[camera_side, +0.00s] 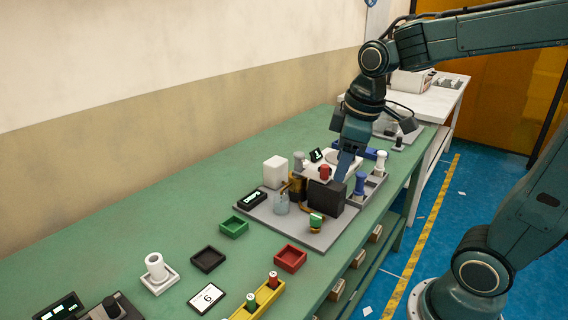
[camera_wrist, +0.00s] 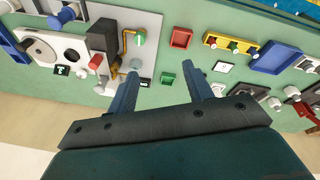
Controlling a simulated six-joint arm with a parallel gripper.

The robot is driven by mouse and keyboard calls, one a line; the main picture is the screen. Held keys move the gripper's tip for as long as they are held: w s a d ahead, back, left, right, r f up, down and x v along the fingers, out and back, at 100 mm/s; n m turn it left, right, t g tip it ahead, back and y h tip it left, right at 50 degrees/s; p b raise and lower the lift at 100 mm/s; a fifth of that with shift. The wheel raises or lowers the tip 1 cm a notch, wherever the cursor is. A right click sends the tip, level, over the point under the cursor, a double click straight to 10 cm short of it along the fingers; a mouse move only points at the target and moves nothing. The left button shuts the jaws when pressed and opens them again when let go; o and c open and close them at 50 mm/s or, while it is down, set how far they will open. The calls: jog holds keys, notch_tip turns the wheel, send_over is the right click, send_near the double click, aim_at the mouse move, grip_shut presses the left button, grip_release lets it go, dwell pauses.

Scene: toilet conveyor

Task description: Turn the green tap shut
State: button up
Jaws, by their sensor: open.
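The green tap (camera_side: 316,220) has a green handle on a brass body and stands at the front of a grey plate (camera_side: 283,231), below a black block (camera_side: 327,198). In the wrist view the green tap (camera_wrist: 140,37) lies beyond the left finger, apart from it. My gripper (camera_side: 344,167) points down above the plate, behind the black block in the side view. In the wrist view my gripper (camera_wrist: 160,71) shows two separated fingers with nothing between them. Whether the tap handle is turned open or shut is too small to tell.
A clear jar (camera_side: 281,204), a white block (camera_side: 275,170) and a red knob (camera_side: 325,172) stand close by on the plate. Bare bench lies along the wall.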

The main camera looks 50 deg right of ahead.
aim_at(316, 216)
jog(key=w+d+f+n+g, duration=0.2)
jog(key=w+d+f+n, duration=0.2)
jog(key=w+d+f, duration=0.2)
jog(key=w+f, duration=0.1)
jog(key=w, duration=0.1)
jog(key=shift+w+f+g, duration=0.2)
jog(key=shift+w+g, duration=0.1)
jog(key=shift+g, duration=0.1)
jog(key=shift+f, duration=0.1)
jog(key=shift+f, duration=6.8)
jog(key=shift+c, duration=0.4)
jog(key=c, duration=0.9)
